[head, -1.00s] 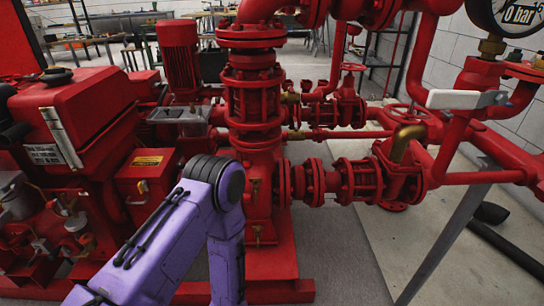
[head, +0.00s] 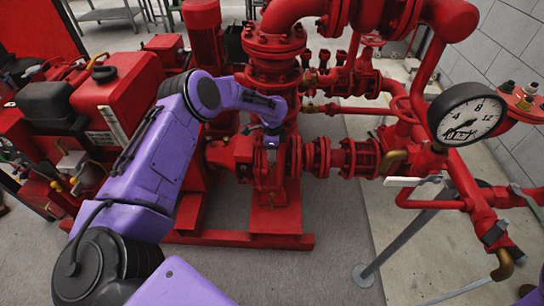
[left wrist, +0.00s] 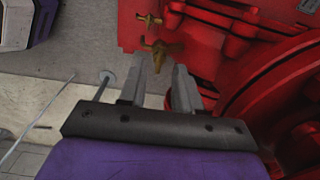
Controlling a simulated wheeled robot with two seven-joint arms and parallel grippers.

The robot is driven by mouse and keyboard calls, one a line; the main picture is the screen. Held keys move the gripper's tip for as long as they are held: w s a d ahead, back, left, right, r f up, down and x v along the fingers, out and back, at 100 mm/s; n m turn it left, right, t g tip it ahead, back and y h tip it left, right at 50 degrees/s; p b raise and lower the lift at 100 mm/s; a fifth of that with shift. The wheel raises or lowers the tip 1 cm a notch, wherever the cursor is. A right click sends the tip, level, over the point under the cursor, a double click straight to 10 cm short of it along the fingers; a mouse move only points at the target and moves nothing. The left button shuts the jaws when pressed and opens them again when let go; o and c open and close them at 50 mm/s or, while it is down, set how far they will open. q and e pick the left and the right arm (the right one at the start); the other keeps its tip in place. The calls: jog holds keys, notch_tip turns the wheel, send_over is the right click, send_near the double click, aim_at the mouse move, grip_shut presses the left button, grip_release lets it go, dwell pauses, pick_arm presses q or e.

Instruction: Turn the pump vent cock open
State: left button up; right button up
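In the left wrist view, a brass cock (left wrist: 160,50) with a small handle sits against the red pump body (head: 270,185), just beyond my left fingertips. A second, smaller brass cock (left wrist: 148,20) is farther off behind it. I cannot tell for sure which is the vent cock. My left gripper (left wrist: 156,75) is open, with a clear gap between its fingers and the nearer cock roughly in line with that gap. In the head view, my left gripper (head: 271,140) is at the pump, and the cock is not clearly visible there. My right gripper is out of view.
A red vertical pipe (head: 272,50) rises behind my left gripper. A round pressure gauge (head: 467,115) and a white-handled valve (head: 405,181) are at the right. A red engine unit (head: 115,90) is at the left. The floor in front of the pump base is clear.

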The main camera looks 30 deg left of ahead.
pick_arm(q)
jog(key=shift+f, duration=1.5)
grip_shut()
jog(key=shift+n, duration=0.4)
jog(key=n, duration=0.3)
jog(key=shift+n, duration=0.4)
jog(key=n, duration=0.9)
jog(key=shift+n, duration=2.3)
